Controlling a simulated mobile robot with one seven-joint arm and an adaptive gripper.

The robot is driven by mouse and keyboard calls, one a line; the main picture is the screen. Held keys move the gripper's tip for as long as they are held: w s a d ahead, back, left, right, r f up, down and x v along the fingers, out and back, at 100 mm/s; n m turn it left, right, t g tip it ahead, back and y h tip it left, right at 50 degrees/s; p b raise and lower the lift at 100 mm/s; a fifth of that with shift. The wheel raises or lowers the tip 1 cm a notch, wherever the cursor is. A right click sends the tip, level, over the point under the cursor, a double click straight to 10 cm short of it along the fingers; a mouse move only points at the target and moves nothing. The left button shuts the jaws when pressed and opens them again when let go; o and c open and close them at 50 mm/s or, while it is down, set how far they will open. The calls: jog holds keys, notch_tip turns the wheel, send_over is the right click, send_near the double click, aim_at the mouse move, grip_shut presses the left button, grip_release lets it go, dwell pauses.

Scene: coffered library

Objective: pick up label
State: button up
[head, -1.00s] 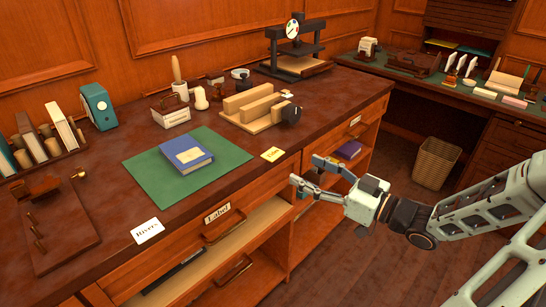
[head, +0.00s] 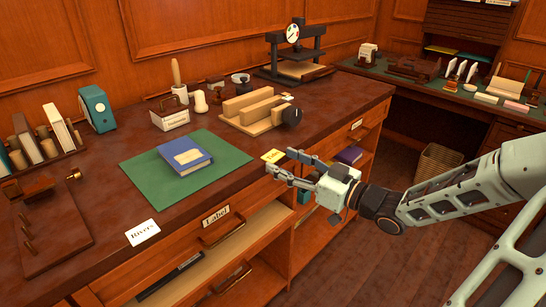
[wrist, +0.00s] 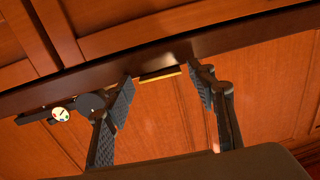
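A small yellow label card (head: 272,156) with dark print lies flat at the front edge of the dark desk top, right of the green mat. My gripper (head: 281,162) is at the desk's front edge beside the label, its fingers pointing toward it and partly overlapping it in the head view. In the wrist view the two fingers (wrist: 162,78) are spread apart. The label shows edge-on as a thin yellow strip (wrist: 160,74) between and beyond the fingertips. Nothing is held. Whether a finger touches the label cannot be told.
A blue book (head: 186,157) lies on the green mat (head: 145,185). A white card reading Rivers (head: 142,232) lies at the front edge to the left. A wooden block stand (head: 250,110) is behind the label. Below are a drawer front marked Label (head: 216,216) and open shelves.

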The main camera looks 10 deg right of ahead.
jog(key=c, duration=0.5)
jog(key=s+d+r+p, duration=0.1)
jog(key=s+r, duration=0.3)
jog(key=s+d+r+p, duration=0.1)
jog(key=s+r+p, duration=0.1)
jog(key=s+r, duration=0.2)
jog(key=s+d+r+p, duration=0.1)
jog(key=s+r, duration=0.3)
jog(key=s, duration=0.1)
jog(key=shift+s+r+p, duration=0.3)
jog(key=shift+r, duration=0.1)
jog(key=shift+r, duration=0.1)
